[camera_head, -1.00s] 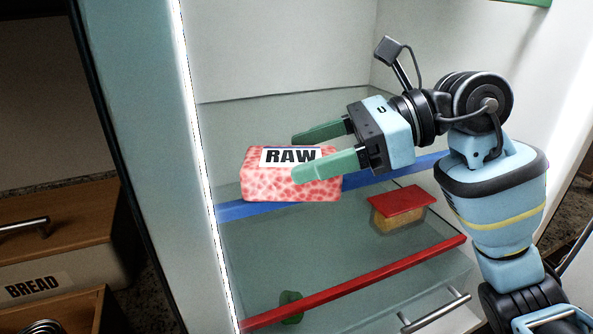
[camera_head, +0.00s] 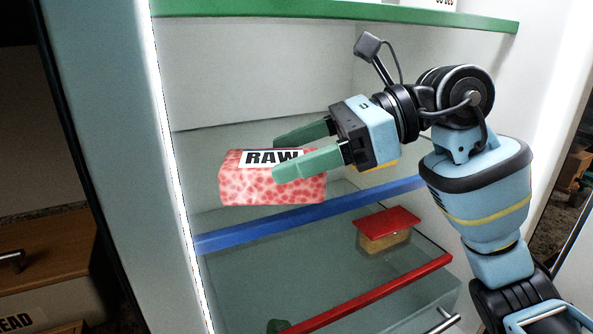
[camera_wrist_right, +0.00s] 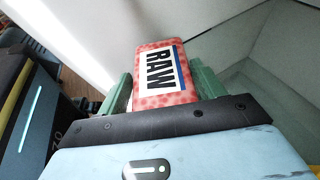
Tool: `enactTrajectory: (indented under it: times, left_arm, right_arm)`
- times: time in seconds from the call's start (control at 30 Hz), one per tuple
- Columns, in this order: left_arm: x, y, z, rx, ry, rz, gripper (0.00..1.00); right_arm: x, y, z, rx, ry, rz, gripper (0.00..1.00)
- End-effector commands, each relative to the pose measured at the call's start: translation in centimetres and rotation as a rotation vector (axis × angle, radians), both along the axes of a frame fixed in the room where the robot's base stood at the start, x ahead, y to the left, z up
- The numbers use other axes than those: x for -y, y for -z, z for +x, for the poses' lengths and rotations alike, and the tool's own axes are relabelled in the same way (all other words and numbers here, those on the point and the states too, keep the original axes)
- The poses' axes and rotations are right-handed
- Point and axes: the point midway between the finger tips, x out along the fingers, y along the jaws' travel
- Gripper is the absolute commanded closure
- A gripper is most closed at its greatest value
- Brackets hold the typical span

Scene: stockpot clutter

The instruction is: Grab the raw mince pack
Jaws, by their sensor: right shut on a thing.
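The raw mince pack (camera_head: 265,187) is a pink speckled block with a white label reading RAW. In the head view it is inside the fridge, above the blue-edged shelf. My right gripper (camera_head: 297,152) reaches in from the right and is shut on the pack, with one green finger on the near side and one on the far side. In the right wrist view the pack (camera_wrist_right: 163,98) sits between the two green fingers, label facing the camera. A gap seems to show between the pack's base and the blue edge. My left gripper is not in view.
The blue-edged shelf (camera_head: 270,224) is below the pack, and a green-edged shelf (camera_head: 330,19) is above. A red-lidded container (camera_head: 388,236) stands on the lower red-edged shelf (camera_head: 372,291). The fridge's lit left wall (camera_head: 172,190) is close to the pack. A bread box (camera_head: 50,290) is outside at left.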

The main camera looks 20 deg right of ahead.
Motion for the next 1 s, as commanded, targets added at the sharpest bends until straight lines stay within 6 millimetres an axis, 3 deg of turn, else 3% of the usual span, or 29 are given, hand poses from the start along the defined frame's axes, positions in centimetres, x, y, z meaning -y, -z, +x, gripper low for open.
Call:
enactTrajectory:
  times: [0.6,0.8,1.0]
  left_arm:
    - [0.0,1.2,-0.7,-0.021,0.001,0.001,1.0]
    - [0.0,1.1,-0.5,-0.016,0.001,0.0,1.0]
    - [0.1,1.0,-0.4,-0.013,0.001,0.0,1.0]
  right_arm:
    - [2.1,-1.2,-12.6,0.006,0.001,0.001,0.83]
    - [2.5,-1.4,-14.9,0.003,0.001,0.002,0.83]
    - [2.6,-1.5,-15.7,0.002,0.0,0.003,0.83]
